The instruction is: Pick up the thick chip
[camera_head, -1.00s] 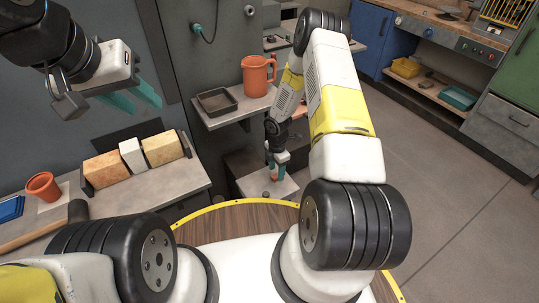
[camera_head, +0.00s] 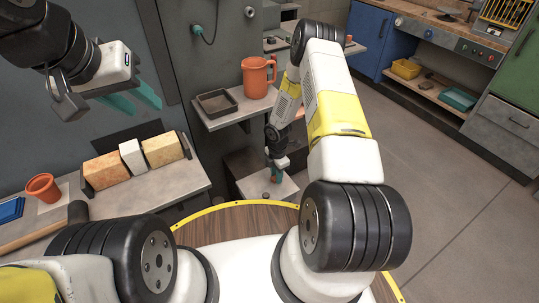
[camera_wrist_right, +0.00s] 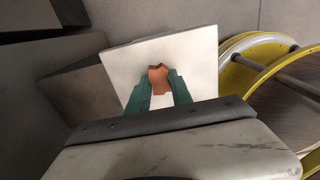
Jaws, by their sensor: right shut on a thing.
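The thick chip (camera_wrist_right: 158,78) is a small orange-brown piece with an uneven outline. In the right wrist view it sits between the green fingertips of my right gripper (camera_wrist_right: 160,88), which is shut on it. A pale square board (camera_wrist_right: 203,62) lies beneath it; I cannot tell whether the chip touches the board. In the head view my right gripper (camera_head: 276,174) is low over the same board (camera_head: 262,188), and the chip is mostly hidden by the fingers. My left gripper (camera_head: 135,97) hangs at the upper left, empty, its green fingers apart.
A shelf (camera_head: 240,116) above the board holds a dark tray (camera_head: 217,103) and an orange jug (camera_head: 258,77). A bench at left holds several blocks (camera_head: 133,155), an orange cup (camera_head: 43,187) and a hammer (camera_head: 78,211). The floor at right is clear.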

